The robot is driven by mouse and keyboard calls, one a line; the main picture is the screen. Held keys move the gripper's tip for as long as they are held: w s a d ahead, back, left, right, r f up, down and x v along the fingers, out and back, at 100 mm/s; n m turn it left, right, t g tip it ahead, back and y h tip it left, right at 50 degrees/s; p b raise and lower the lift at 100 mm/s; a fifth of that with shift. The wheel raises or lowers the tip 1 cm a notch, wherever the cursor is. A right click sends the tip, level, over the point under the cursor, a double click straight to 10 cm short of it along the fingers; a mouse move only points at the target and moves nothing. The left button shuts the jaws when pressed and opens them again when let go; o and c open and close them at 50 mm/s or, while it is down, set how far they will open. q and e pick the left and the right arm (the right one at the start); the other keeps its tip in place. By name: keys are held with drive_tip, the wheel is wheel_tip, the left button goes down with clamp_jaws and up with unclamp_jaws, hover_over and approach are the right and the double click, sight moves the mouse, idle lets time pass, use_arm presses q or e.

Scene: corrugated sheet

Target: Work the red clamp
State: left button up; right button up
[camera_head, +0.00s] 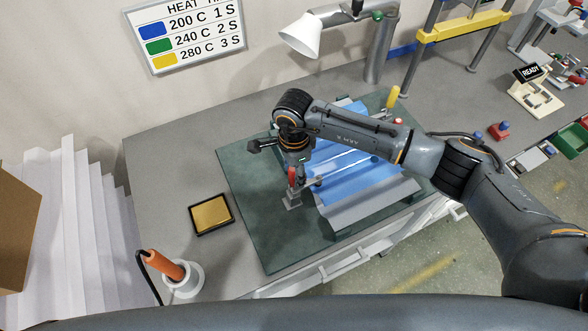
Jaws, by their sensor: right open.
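The red clamp (292,178) has an upright red handle on a small grey metal base (291,201). It stands at the front left edge of the blue corrugated sheet (345,193), on a dark green mat (258,215). My right gripper (295,165) points down right above the red handle, with its jaws open. The fingertips are small here and partly hidden by the wrist, so I cannot tell whether they touch the handle. My right arm covers part of the sheet. My left gripper is out of view.
A yellow pad in a dark tray (211,214) lies left of the mat. An orange-handled tool (165,266) stands in a white holder at the front left. A white lamp (302,36) hangs behind. A yellow upright piece (393,96) stands at the mat's far corner.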

drive_tip(key=shift+f, duration=0.9)
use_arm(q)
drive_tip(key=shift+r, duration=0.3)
use_arm(e)
drive_tip(key=shift+c, duration=0.4)
clamp_jaws()
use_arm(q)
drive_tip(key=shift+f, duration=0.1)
